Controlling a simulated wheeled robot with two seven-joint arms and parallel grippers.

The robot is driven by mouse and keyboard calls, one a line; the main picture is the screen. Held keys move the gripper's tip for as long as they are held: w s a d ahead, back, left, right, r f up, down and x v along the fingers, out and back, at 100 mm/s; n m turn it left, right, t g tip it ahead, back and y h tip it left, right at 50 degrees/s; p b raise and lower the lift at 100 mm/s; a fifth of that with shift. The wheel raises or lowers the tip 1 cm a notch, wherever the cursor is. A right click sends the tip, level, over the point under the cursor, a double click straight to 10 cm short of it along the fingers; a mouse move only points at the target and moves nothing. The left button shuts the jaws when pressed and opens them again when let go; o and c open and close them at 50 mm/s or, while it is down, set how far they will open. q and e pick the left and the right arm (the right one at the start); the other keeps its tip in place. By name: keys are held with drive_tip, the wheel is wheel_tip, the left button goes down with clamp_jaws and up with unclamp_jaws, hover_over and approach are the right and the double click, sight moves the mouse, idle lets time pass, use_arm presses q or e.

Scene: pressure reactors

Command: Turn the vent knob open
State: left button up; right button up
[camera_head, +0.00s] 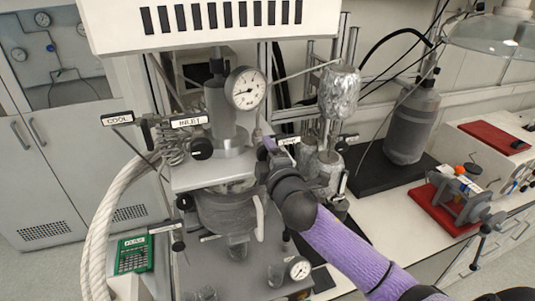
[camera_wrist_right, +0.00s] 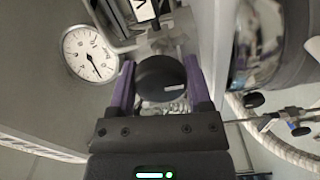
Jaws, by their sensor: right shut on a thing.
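The vent knob is a round black knob (camera_wrist_right: 160,78) with a small white mark on its face. In the right wrist view it sits between the two purple fingers of my right gripper (camera_wrist_right: 160,88), which is shut on it. The label above it (camera_wrist_right: 145,9) is cut off and shows a V. In the head view my right gripper (camera_head: 267,142) is at the reactor, beside the vent label (camera_head: 288,140), and it hides the knob. My left gripper is not in view.
The pressure gauge (camera_head: 246,88) stands close to my right gripper. The inlet label (camera_head: 189,121) and cool label (camera_head: 118,118) are to the left. A foil-wrapped vessel (camera_head: 339,91) stands to the right, with a grey bottle (camera_head: 411,125) beyond it on the bench.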

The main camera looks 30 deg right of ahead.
drive_tip(key=o, duration=1.3)
drive_tip(key=b+v, duration=0.2)
drive_tip(key=v, duration=0.8)
drive_tip(key=shift+d, duration=0.1)
